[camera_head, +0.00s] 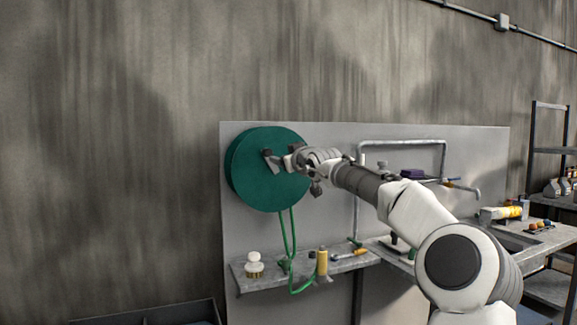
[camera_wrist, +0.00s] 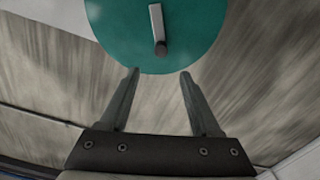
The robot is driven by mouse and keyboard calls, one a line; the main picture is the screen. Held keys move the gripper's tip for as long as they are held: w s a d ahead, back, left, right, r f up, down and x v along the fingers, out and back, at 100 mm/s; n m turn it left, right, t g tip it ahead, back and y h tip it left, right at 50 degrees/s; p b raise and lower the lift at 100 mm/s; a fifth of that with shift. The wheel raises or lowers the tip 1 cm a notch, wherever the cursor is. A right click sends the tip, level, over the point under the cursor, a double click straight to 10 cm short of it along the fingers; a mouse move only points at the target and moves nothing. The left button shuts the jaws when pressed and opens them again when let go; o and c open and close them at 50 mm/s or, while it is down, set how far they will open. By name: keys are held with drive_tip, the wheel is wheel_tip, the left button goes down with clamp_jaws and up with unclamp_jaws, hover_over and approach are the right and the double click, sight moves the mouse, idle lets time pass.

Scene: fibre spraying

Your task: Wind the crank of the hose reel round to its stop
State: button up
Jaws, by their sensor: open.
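The hose reel is a large green disc (camera_head: 258,188) mounted on a grey panel in the head view. It also fills the top of the wrist view (camera_wrist: 205,25). Its crank is a short pale grey bar (camera_wrist: 156,22) with a dark round knob (camera_wrist: 161,48) at its end nearest my gripper. My gripper (camera_wrist: 160,72) is open and empty, its two fingers apart and pointing at the reel face. The knob lies beyond the fingertips, roughly centred between them, not clasped. In the head view my gripper (camera_head: 284,160) is in front of the reel's right half and partly hides the crank.
A green hose (camera_head: 293,240) hangs below the reel to a small shelf (camera_head: 260,282). The shelf holds a white-topped item (camera_head: 254,264) and a yellow cylinder (camera_head: 322,262). A metal pipe frame (camera_head: 400,142) stands to the right. The wall left of the reel is clear.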

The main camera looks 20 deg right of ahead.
drive_tip(key=shift+s, duration=1.4)
drive_tip(key=shift+a, duration=0.15)
